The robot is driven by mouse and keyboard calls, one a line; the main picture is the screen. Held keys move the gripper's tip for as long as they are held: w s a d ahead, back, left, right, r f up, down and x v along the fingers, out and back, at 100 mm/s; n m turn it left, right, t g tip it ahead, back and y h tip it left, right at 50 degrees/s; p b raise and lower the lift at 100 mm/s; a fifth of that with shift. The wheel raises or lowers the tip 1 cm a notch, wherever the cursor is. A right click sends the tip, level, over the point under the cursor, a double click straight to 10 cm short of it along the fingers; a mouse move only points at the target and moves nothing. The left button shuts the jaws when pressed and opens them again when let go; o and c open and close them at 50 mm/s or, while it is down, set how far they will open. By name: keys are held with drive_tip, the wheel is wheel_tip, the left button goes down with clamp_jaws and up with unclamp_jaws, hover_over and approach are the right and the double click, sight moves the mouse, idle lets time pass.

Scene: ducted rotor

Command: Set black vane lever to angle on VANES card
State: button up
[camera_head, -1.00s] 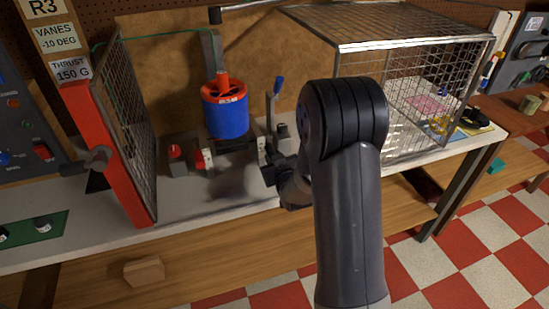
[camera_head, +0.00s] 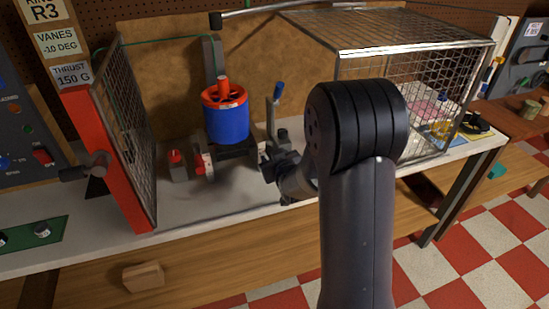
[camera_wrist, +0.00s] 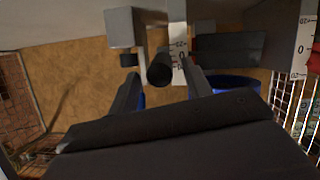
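The VANES card (camera_head: 57,42) reads -10 DEG, on the post at upper left. In the wrist view a black knob (camera_wrist: 160,70), which looks like the vane lever's end, lies between the two fingertips of my gripper (camera_wrist: 163,82). The fingers are apart, with a gap on each side of the knob. A white scale strip (camera_wrist: 178,30) with dark marks stands behind the knob; the lever's exact angle cannot be read. In the head view my gripper (camera_head: 266,158) is beside the rotor stand, and my arm hides part of that area.
The blue ducted rotor (camera_head: 228,124) with an orange rim stands left of my gripper. A blue-handled lever (camera_head: 277,98) rises just behind it. A red-framed mesh door (camera_head: 125,130) stands open at left. A wire cage (camera_head: 420,90) is at right. A second scale (camera_wrist: 302,45) shows in the wrist view.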

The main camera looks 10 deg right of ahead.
drive_tip(key=shift+s, duration=0.15)
drive_tip(key=b+v, duration=0.2)
drive_tip(key=v, duration=0.8)
drive_tip(key=shift+s, duration=0.3)
idle(0.3)
drive_tip(key=shift+p+x, duration=1)
drive_tip(key=shift+x, duration=4.45)
drive_tip(key=shift+s, duration=0.15)
